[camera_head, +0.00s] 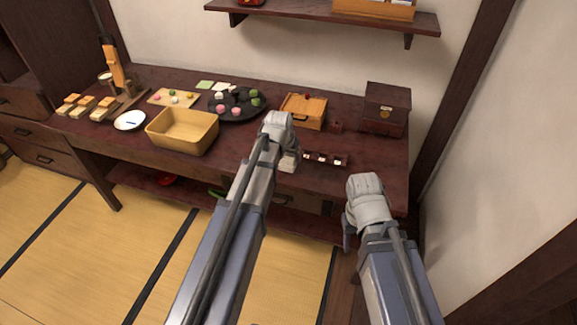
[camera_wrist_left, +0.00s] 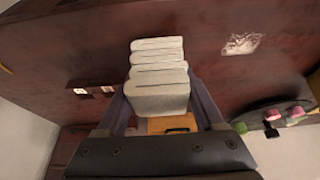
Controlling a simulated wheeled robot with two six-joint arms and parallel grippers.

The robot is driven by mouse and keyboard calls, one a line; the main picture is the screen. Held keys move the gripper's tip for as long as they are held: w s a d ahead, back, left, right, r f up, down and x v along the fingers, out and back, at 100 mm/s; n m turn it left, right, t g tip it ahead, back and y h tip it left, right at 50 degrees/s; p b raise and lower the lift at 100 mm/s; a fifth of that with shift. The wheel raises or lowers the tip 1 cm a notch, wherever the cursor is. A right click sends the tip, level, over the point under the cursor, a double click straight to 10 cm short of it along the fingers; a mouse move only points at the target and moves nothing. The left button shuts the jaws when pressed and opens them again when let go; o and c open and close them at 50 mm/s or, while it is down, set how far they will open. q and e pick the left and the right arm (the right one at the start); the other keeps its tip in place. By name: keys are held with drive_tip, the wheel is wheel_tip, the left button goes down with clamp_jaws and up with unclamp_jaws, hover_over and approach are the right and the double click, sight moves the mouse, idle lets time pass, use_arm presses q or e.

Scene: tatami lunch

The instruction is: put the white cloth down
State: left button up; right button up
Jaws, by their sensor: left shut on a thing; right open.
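The white cloth (camera_wrist_left: 158,98) is a thick folded stack in the left wrist view, held between the two fingers of my left gripper (camera_wrist_left: 160,108). In the head view my left gripper (camera_head: 280,140) is over the front part of the dark table (camera_head: 350,178), and a small pale part of the cloth (camera_head: 289,162) shows below it. The gap between cloth and table is hard to judge. My right gripper (camera_head: 352,228) is open and empty, in front of the table's right end; its fingers are mostly hidden by its wrist.
A small dark tray with pale pieces (camera_head: 325,159) lies just right of my left gripper. A wooden box (camera_head: 303,110), a dark round plate (camera_head: 257,112) and a yellow bin (camera_head: 183,131) stand behind and left. A whitish patch (camera_wrist_left: 241,43) marks the table. A dark chest (camera_head: 387,108) stands back right.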

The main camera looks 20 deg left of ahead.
sight(288, 163)
use_arm(q)
drive_tip(key=shift+f+b, duration=1.15)
drive_tip(key=shift+f, duration=0.4)
drive_tip(key=shift+f, duration=0.1)
drive_tip(key=shift+f+b, duration=0.15)
drive_tip(key=shift+b, duration=0.15)
drive_tip(key=o, duration=1.2)
drive_tip(key=p+v, duration=1.1)
drive_tip(key=v, duration=0.1)
drive_tip(key=shift+r+p, duration=0.35)
drive_tip(key=s+d+m+g, duration=0.1)
drive_tip(key=s+d, duration=0.3)
drive_tip(key=s, duration=0.2)
drive_tip(key=s+d+f+m+g+y, duration=0.1)
drive_tip(key=s+d+g, duration=0.1)
drive_tip(key=s+d, duration=0.3)
drive_tip(key=s+d+m+g, duration=0.1)
drive_tip(key=s+d, duration=0.3)
drive_tip(key=s, duration=0.5)
drive_tip(key=shift+s+d+f+g+y, duration=0.3)
drive_tip(key=shift+f+g, duration=0.1)
drive_tip(key=shift+g, duration=0.1)
